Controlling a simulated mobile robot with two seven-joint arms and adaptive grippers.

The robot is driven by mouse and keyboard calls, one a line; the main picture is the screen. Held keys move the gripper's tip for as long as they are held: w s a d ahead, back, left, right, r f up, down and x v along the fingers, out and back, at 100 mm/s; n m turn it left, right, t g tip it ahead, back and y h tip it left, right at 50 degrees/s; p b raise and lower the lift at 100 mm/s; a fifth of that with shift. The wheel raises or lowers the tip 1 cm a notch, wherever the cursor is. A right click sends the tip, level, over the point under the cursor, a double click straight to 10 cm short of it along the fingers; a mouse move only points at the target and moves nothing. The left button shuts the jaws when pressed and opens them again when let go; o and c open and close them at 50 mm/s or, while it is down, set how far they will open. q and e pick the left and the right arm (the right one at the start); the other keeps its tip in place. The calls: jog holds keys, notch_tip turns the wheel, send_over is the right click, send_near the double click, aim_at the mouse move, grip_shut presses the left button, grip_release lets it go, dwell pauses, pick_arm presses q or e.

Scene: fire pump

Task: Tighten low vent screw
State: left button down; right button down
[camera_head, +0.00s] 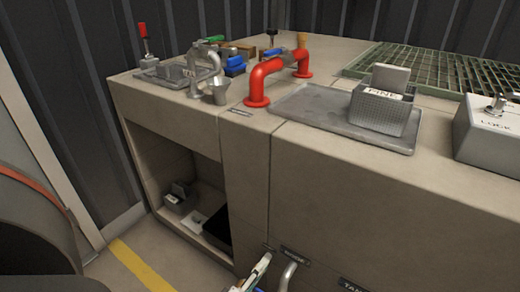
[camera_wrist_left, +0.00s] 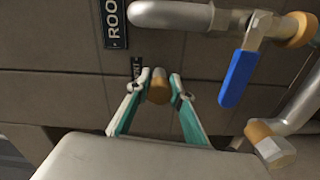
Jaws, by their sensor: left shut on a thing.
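The low vent screw (camera_wrist_left: 159,88) appears to be the small round brass-coloured piece between my left fingertips in the left wrist view. In the head view my left gripper (camera_head: 257,274) shows only in part at the bottom edge, low at the cabinet front. The screw cannot be made out there. How far the screw sits in is not visible. My right gripper is in neither view.
Right of the fingers is a grey pipe (camera_wrist_left: 174,15) with a blue valve handle (camera_wrist_left: 238,78) and a brass-collared fitting (camera_wrist_left: 270,142). The bench top holds a red pipe (camera_head: 270,68), a metal tray (camera_head: 310,105) and a grey box (camera_head: 490,140). An open compartment (camera_head: 165,165) lies left.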

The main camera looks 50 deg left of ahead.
pick_arm(q)
jog(key=shift+m, duration=0.9)
jog(key=shift+f+m, duration=0.1)
jog(key=shift+m, duration=1.7)
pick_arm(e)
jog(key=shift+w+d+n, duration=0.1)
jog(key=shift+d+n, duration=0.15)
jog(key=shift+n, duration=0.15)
pick_arm(q)
jog(key=c, duration=1.8)
grip_release()
jog(key=shift+o, duration=0.2)
jog(key=v, duration=0.7)
jog(key=shift+s, duration=0.3)
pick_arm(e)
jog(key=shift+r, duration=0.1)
